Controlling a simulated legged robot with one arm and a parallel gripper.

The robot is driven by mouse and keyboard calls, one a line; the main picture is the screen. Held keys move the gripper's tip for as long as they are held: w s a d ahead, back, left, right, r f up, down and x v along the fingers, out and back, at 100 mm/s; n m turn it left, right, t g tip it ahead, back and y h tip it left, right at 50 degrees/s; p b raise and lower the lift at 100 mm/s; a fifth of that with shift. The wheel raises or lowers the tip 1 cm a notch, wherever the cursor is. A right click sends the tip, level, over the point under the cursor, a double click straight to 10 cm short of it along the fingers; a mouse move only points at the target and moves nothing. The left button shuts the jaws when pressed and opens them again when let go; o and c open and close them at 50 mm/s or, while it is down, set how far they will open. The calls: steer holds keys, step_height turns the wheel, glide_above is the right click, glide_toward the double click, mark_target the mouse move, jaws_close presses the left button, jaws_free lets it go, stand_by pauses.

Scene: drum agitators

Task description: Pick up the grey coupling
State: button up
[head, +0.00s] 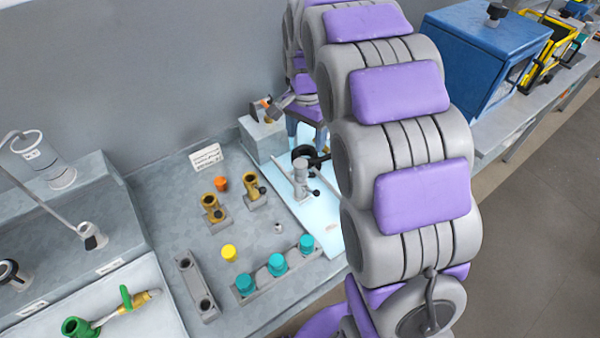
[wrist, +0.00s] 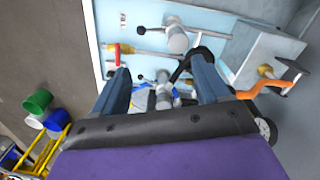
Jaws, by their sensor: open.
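A small light-grey piece (head: 278,228) stands on the grey bench behind the teal-capped parts; it may be the grey coupling, but it is too small to be sure. A grey fitting with a black-knobbed lever (head: 301,178) stands on the light-blue mat. My gripper (wrist: 162,66) is open, its two dark-blue fingers pointing down over the mat area. In the wrist view, a grey cylindrical fitting (wrist: 164,95) shows between the fingers, with no visible grip on it. In the head view my arm covers much of the gripper.
Teal-capped parts (head: 278,264), a yellow cap (head: 229,253), an orange cap (head: 221,183) and brass fittings (head: 212,208) stand on the bench. A grey block (head: 262,138) stands near the back wall. A blue cabinet (head: 484,50) is at right. Floor is clear at far right.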

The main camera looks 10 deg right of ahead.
mark_target(301, 161)
steer(key=shift+m, duration=0.6)
steer(key=w+f+b, duration=0.1)
steer(key=f, duration=0.3)
steer(key=w+f, duration=0.1)
steer(key=f, duration=0.4)
steer(key=w+f+b, duration=0.1)
steer(key=w+f, duration=0.1)
steer(key=f, duration=0.3)
steer(key=shift+b, duration=0.35)
steer(key=shift+s+a+f+b, duration=0.15)
steer(key=shift+f+b, duration=0.3)
steer(key=shift+f, duration=0.9)
steer(key=shift+s+a+f+b, duration=0.15)
steer(key=shift+f+b, duration=0.3)
steer(key=shift+f, duration=0.85)
steer(key=shift+w, duration=0.1)
steer(key=shift+r, duration=0.1)
jaws_close()
